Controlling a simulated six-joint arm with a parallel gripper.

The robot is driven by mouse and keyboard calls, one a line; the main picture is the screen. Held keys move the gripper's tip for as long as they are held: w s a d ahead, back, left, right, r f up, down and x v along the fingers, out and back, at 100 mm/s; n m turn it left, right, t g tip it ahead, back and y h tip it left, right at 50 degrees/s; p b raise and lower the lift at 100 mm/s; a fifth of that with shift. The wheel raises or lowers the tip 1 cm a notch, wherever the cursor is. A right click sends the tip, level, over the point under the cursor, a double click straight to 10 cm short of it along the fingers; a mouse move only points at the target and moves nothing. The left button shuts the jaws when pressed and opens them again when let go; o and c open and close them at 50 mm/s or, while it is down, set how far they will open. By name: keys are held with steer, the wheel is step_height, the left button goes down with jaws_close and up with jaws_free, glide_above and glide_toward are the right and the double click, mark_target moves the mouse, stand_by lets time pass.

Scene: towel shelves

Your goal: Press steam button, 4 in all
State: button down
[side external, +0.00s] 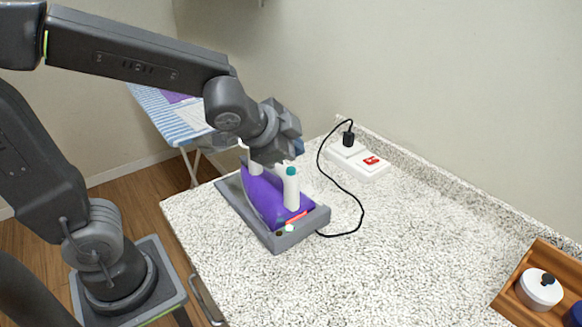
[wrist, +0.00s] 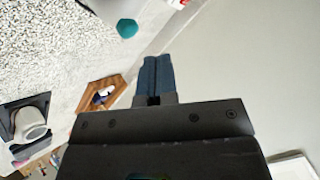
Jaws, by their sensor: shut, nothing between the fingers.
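A purple iron (side external: 262,195) sits in a grey tray-like stand (side external: 277,243) on the speckled counter. Its white handle post (side external: 291,192) stands upright and carries a teal steam button (side external: 291,171) on top. The teal button also shows in the wrist view (wrist: 127,27), at the upper left and apart from the fingertips. My gripper (side external: 299,147) is shut and empty, with its blue fingertips a little above and beside the button. The closed fingers also show in the wrist view (wrist: 154,72). My wrist partly hides the iron's rear post.
A black cord (side external: 340,190) runs from the stand to a white power strip (side external: 356,156) with a red switch near the wall. A wooden tray (side external: 545,255) holding a white round container (side external: 539,289) stands at the right. The counter between is clear.

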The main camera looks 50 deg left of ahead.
mark_target(292, 170)
steer(key=shift+r, duration=2.1)
stand_by(0.9)
step_height(292, 170, up, 4)
steer(key=shift+f, duration=0.1)
steer(key=shift+f, duration=4.45)
steer(key=shift+f, duration=0.4)
